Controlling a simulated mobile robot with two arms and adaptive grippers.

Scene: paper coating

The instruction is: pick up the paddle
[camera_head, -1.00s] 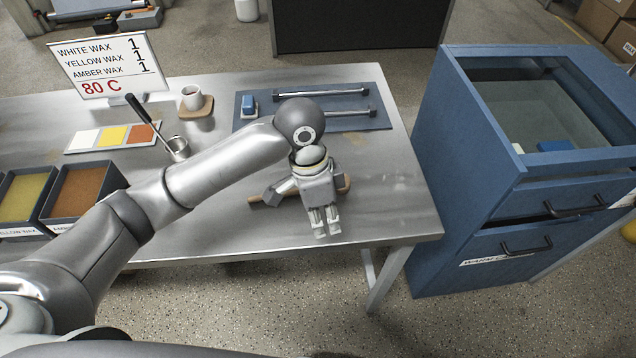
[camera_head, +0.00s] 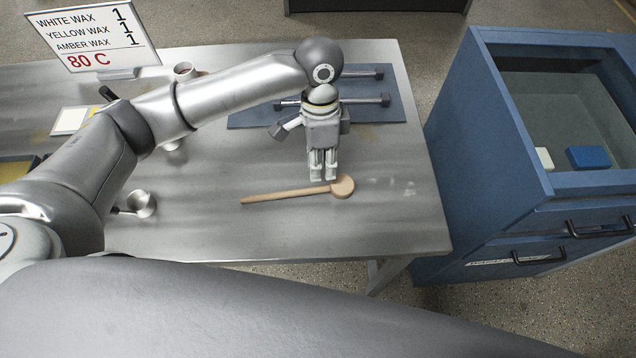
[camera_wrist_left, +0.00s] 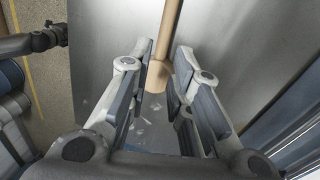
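The wooden paddle (camera_head: 285,195) lies on the steel table, its handle to the left and its round head to the right. My left gripper (camera_head: 323,179) points down at the paddle near where the handle meets the head. In the left wrist view the fingers (camera_wrist_left: 166,72) are spread apart, and the paddle head (camera_wrist_left: 157,76) shows in the gap between them with the handle running away upward. The gripper is open and holds nothing. I cannot tell the exact height of the fingertips over the table. My right gripper is not in view.
A blue mat (camera_head: 250,117) with metal bars lies behind my left gripper. A small metal cup (camera_head: 143,204) stands left of the paddle. A wax sign (camera_head: 92,40) stands back left. A blue cabinet (camera_head: 487,150) is beyond the table's right edge. The table in front of the paddle is clear.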

